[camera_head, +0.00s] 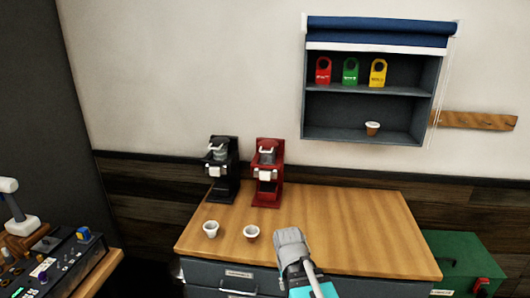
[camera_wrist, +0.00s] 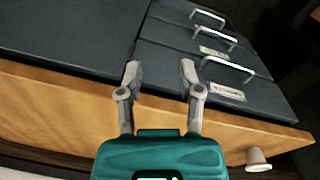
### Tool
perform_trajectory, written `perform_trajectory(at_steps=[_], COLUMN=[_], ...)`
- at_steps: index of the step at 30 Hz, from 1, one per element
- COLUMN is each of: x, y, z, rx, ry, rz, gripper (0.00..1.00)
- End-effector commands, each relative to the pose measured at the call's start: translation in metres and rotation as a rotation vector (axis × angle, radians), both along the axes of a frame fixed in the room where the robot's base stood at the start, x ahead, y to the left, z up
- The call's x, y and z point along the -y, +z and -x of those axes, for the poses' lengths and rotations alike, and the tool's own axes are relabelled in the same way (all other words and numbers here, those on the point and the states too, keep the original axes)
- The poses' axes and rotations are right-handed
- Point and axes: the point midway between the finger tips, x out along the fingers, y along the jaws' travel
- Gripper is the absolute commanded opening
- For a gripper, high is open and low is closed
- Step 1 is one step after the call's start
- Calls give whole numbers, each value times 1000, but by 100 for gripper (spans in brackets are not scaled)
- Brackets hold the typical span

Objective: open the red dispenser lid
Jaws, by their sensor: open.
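The red dispenser (camera_head: 268,190) stands upright at the back of the wooden table, to the right of a black dispenser of similar shape. A small grey top part with a pale handle (camera_head: 267,151) sits in its upper section. It is too small to tell whether this is the lid or how it is set. My gripper (camera_wrist: 160,72) shows in the wrist view with its two grey fingers apart and nothing between them. In that view it points toward the drawer fronts and the table edge. The red dispenser is not in the wrist view.
The black dispenser (camera_head: 221,184) stands close beside the red one. Two white cups (camera_head: 211,229) (camera_head: 251,233) stand near the table's front left. The table's right half (camera_head: 360,220) is clear. A shelf (camera_head: 372,90) with colored tags hangs above. A green box (camera_head: 462,263) stands at right.

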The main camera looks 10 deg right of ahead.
Motion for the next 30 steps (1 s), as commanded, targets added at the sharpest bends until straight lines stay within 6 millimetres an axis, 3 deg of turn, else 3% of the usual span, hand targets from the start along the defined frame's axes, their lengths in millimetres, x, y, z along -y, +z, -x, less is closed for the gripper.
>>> perform_trajectory(at_steps=[8,14,20,24,30], x=[12,10,-12,-37,-74], y=[45,97,159,204,250], z=[-81,-156,-229,-275,-318], rx=[113,222,329,393,457], ry=[125,273,443,565,699], rz=[266,528,794,969,1157], gripper=[47,47,47,47,47])
